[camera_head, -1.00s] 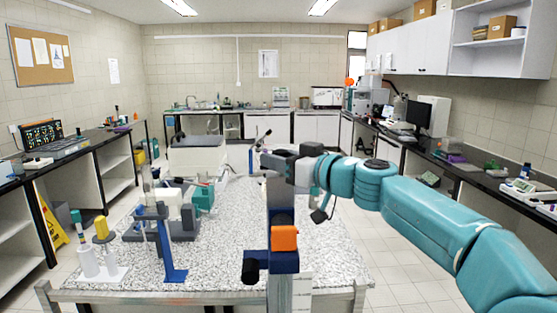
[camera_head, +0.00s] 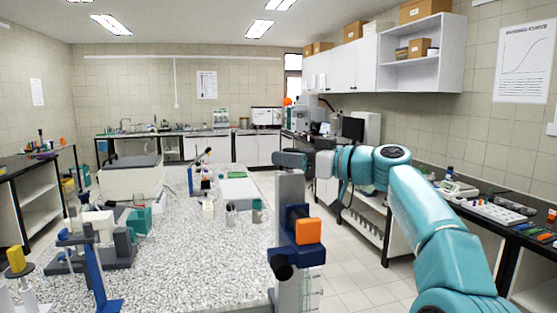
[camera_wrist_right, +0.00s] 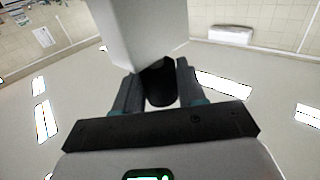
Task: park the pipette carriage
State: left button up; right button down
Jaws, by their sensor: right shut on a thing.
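My right gripper (camera_head: 283,158) is at the top of a grey upright column (camera_head: 290,190) near the table's right edge. In the right wrist view its two fingers (camera_wrist_right: 157,92) are closed on a black rounded part (camera_wrist_right: 158,84), below a pale grey block (camera_wrist_right: 143,35). What the black part belongs to is unclear. A dark blue carriage (camera_head: 290,258) with an orange block (camera_head: 307,230) and a black knob (camera_head: 281,268) sits lower on the column; I take this to be the pipette carriage. My left gripper is not in view.
A cluttered bench (camera_head: 475,205) runs along the right wall. Tiled floor (camera_head: 355,262) is free between them.

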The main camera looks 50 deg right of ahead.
jog(key=shift+s+d+r, duration=0.1)
jog(key=shift+r, duration=0.05)
jog(key=c, duration=0.8)
grip_release()
jog(key=shift+s+d, duration=0.25)
jog(key=shift+d, duration=0.05)
jog(key=shift+w+a, duration=0.1)
jog(key=shift+a, duration=0.1)
jog(key=shift+s+f+b, duration=0.2)
jog(key=shift+s+b, duration=0.1)
jog(key=b+v, duration=0.3)
jog(key=v, duration=1.3)
jog(key=shift+r+b, duration=0.1)
jog(key=shift+b, duration=0.3)
jog(key=shift+w, duration=0.1)
